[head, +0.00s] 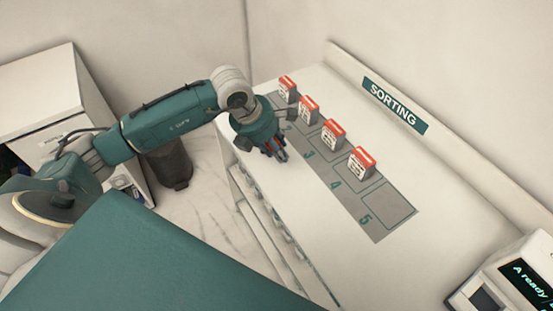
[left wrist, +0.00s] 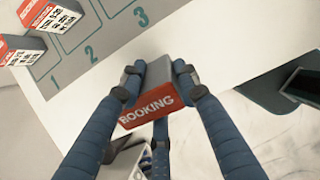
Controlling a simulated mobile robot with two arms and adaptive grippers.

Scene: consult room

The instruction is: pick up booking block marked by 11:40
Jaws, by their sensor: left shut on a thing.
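My left gripper (head: 272,152) is shut on a booking block, above the white counter to the left of the numbered strip. In the left wrist view the held booking block (left wrist: 152,108) sits between the blue fingers (left wrist: 160,85), its red face reading "BOOKING". No time can be read on it. Several similar red-and-white blocks stand on the strip: a far one (head: 288,90), a second (head: 308,110), a third (head: 333,136) and the nearest (head: 361,164). Their time marks are too small to read. My right gripper is not in view.
The grey numbered strip (head: 378,228) has a bare square by number 5. A "SORTING" sign (head: 395,105) is on the back ledge. A display device (head: 520,280) stands at the lower right. A dark bin (head: 170,165) is on the floor beside a white cabinet (head: 40,85).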

